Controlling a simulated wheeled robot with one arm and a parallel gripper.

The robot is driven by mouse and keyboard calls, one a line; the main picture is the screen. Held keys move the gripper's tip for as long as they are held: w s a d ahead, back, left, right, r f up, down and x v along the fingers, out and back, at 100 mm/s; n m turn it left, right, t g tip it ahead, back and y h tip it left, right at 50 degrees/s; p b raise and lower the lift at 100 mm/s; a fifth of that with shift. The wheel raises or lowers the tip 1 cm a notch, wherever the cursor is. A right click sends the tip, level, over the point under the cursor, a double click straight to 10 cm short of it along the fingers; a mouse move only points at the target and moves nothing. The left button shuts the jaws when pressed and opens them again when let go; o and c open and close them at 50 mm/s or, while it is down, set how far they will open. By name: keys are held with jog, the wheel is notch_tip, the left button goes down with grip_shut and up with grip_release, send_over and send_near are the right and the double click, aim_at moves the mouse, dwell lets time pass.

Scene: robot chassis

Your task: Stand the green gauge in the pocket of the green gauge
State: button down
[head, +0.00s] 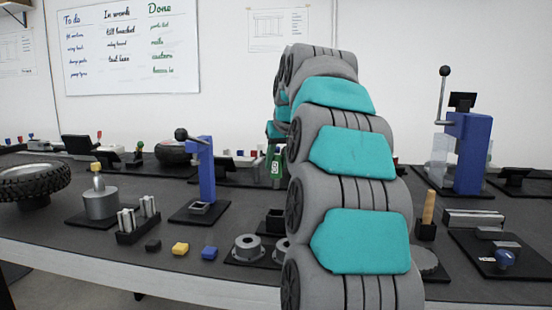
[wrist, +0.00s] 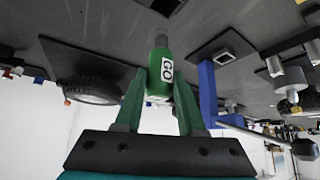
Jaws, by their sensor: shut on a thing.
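The green gauge (wrist: 159,68) has a dark narrow tip and a white label reading GO. My gripper (wrist: 160,90) is shut on it, with one green finger on each side of its body. The wrist picture is upside down, and the gauge's dark tip points toward the dark bench top. In the head view the gauge (head: 275,169) shows just left of my arm, above the far part of the bench, partly hidden. A dark holder (wrist: 163,6) is cut off at the top of the wrist view. I cannot tell whether it has the green gauge's pocket.
A blue press (head: 203,172) stands left of my arm, and a larger blue press (head: 468,150) stands right. A tyre (head: 34,181) lies at far left. Small blocks and a flanged ring (head: 247,247) lie near the front edge. My arm hides the bench's middle.

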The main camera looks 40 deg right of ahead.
aim_at(277, 186)
jog(key=shift+f+b, duration=1.5)
jog(key=shift+f, duration=1.7)
jog(key=shift+f+b, duration=1.4)
jog(key=shift+f, duration=1.1)
grip_release()
dwell(0.7)
jog(key=shift+r, duration=0.15)
dwell(0.4)
